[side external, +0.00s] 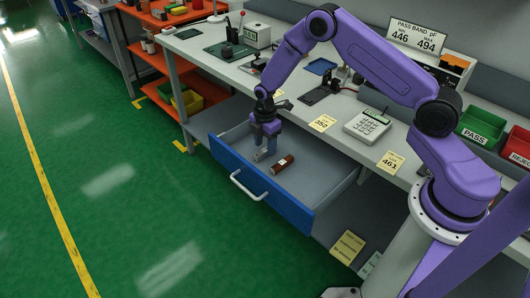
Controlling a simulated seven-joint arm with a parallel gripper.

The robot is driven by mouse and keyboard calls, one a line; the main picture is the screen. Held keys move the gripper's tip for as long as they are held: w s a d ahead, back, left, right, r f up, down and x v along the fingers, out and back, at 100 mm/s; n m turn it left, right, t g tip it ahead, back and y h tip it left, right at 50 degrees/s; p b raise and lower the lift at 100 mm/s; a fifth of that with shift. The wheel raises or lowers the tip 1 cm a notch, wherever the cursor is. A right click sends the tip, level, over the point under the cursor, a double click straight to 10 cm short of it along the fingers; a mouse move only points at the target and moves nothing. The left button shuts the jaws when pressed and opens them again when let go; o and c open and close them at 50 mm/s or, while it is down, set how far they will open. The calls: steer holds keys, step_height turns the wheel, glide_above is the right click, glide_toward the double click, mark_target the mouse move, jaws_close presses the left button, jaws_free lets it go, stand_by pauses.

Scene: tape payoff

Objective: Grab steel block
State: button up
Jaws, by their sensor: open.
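My gripper (265,153) points down inside an open drawer (268,194) with a blue front and a grey inside. Its grey fingers are open, low over the drawer floor. A small dark brown block-like piece (281,164) with a pale mark lies on the drawer floor, just right of the fingers. It looks apart from them. I cannot make out a clearly steel-coloured block; anything between or behind the fingers is too small to tell.
The drawer walls surround my gripper, and the floor to its right is bare. A green PASS bin (479,128) and red REJECT bin (517,147) stand at right.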

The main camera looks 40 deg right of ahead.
steer(key=shift+f, duration=1.1)
jaws_close()
steer(key=shift+r, duration=0.15)
